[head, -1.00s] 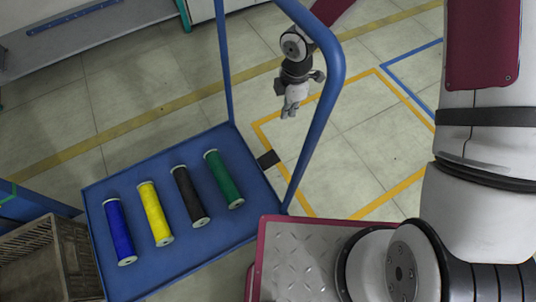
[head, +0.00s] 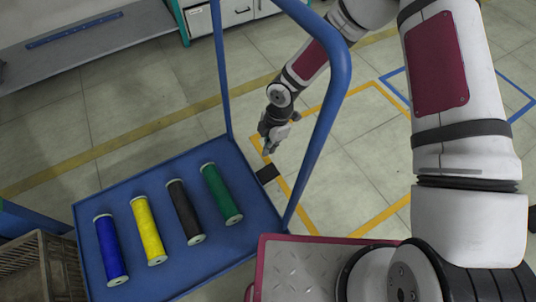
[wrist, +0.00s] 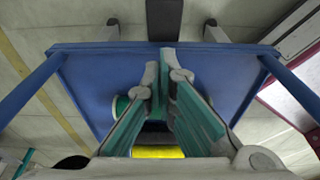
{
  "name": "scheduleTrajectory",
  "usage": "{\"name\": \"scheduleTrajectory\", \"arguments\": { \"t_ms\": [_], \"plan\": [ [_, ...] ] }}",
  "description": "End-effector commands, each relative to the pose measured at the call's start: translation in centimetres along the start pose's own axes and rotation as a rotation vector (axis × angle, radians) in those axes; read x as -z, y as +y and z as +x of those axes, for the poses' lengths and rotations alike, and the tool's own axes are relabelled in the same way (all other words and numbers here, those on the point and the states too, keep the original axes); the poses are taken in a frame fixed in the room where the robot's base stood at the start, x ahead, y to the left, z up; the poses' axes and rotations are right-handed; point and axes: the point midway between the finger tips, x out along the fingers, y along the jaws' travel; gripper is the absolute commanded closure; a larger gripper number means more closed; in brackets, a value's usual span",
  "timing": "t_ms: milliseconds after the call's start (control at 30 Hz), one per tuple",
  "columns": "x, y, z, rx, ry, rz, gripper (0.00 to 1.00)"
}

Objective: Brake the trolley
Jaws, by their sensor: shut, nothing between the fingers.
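The blue trolley (head: 150,195) stands at the left with its tubular push handle (head: 333,85) rising on the right side. A black pedal-like pad (head: 267,173) sticks out from the deck edge below the handle. It also shows in the wrist view (wrist: 163,20), beyond the deck edge. My gripper (head: 269,149) is shut and empty. In the head view it appears just above the pad, within the handle frame's outline. In the wrist view its fingers (wrist: 160,65) point toward the deck edge and the pad. I cannot tell whether they touch anything.
Blue (head: 111,248), yellow (head: 148,230), black (head: 185,211) and green (head: 221,193) bobbins lie on the trolley deck. A crate (head: 42,268) stands at the lower left. Yellow and blue floor lines mark open floor to the right.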

Motion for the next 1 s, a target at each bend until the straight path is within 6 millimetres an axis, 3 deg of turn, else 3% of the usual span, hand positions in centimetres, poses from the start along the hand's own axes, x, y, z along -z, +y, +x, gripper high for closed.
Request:
{"name": "scheduleTrajectory", "arguments": {
  "t_ms": [500,700,1000],
  "plan": [
    [-0.5,-0.1,10.0,0.002,0.0,0.002,1.0],
    [-1.4,-0.1,11.9,0.002,-0.001,0.002,1.0],
    [-1.7,-0.1,12.3,0.001,-0.001,0.001,1.0]
  ]
}}
